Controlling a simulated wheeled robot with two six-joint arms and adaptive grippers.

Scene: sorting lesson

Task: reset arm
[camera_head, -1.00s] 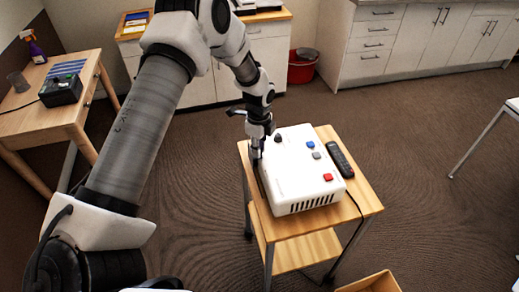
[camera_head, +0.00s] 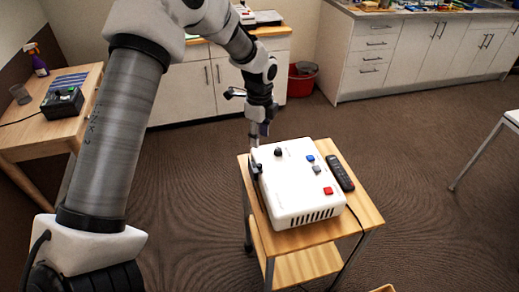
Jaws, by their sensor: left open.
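My left arm comes in from the left, and its gripper (camera_head: 258,135) hangs just beyond the back left corner of a white box (camera_head: 285,195). The gripper is open and I see nothing in it. Its fingers are small and partly overlap each other in this view. The box has a dark knob (camera_head: 278,152), blue, grey and red buttons on top and a dark part (camera_head: 256,168) on its left side. The box stands on a small wooden table (camera_head: 364,206). My right gripper is not in view.
A black remote (camera_head: 340,173) lies right of the box. A wooden desk (camera_head: 25,140) at left holds a black device (camera_head: 62,102). A red bucket (camera_head: 301,80) stands by the back cabinets. Carpet right of the small table is open.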

